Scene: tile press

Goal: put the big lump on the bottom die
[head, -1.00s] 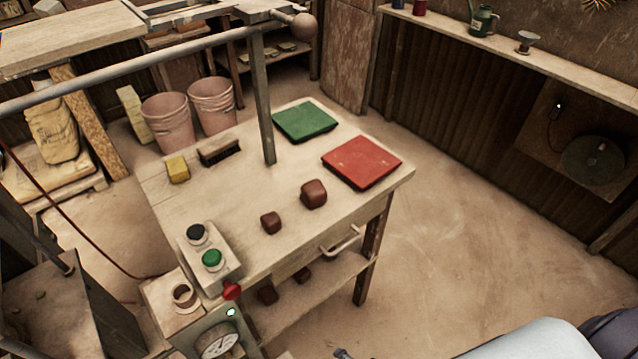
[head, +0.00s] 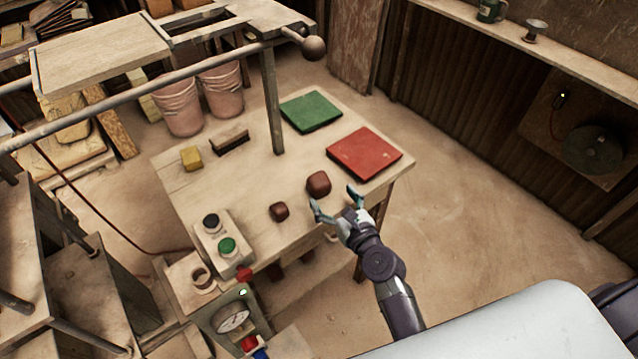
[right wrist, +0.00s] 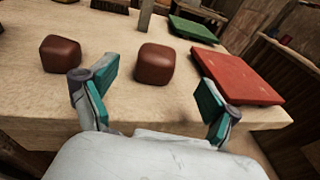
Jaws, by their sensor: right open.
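The big lump (head: 318,183), a reddish-brown rounded block, sits on the wooden table near its front edge. A smaller brown lump (head: 279,211) sits to its left. My right gripper (head: 337,203) is open and empty at the table's front edge, just short of the big lump. In the right wrist view the big lump (right wrist: 154,63) stands ahead between the open fingers (right wrist: 155,90), apart from them, and the small lump (right wrist: 60,54) is left of the left finger. I cannot make out the bottom die for sure. My left gripper is out of view.
A red tile (head: 365,153) and a green tile (head: 310,111) lie behind the lumps. A control box with a green button (head: 227,245) is at left. A vertical post (head: 272,103) rises from the table. A yellow block (head: 191,158) and a brush (head: 230,140) lie farther back.

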